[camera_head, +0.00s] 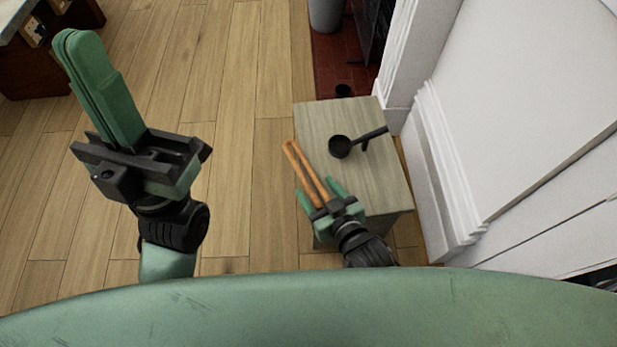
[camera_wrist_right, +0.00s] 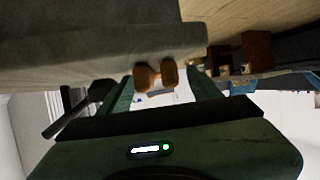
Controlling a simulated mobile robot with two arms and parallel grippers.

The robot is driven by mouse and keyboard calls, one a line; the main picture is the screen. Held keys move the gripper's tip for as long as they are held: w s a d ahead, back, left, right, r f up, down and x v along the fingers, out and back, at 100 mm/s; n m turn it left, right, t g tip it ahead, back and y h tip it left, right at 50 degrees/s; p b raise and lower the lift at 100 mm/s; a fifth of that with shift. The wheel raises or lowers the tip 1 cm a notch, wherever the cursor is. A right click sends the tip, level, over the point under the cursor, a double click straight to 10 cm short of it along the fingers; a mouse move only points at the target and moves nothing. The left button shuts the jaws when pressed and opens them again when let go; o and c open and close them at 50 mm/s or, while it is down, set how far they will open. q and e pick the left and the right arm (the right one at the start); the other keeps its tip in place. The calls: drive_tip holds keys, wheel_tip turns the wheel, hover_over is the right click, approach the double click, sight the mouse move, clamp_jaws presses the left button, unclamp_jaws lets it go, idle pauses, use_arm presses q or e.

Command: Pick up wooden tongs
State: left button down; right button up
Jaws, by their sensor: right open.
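The wooden tongs (camera_head: 308,172) are orange-brown with two long arms and lie along the left edge of a small wooden table (camera_head: 385,185). My right gripper (camera_head: 319,191) is open, with one green finger on each side of the tongs' near part. In the right wrist view the tongs' rounded ends (camera_wrist_right: 155,75) show between the two spread fingers (camera_wrist_right: 162,92). I cannot tell whether either finger touches them. My left gripper (camera_head: 88,62) is raised over the floor at the left, away from the table, its green fingers together and nothing visible between them.
A black ladle (camera_head: 341,147) lies on the table to the right of the tongs. A white panelled wall (camera_head: 500,120) stands close on the table's right. A grey bin (camera_head: 325,14) is at the back. The wooden floor (camera_head: 235,120) at left is clear.

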clamp_jaws()
drive_tip(key=shift+r, duration=0.1)
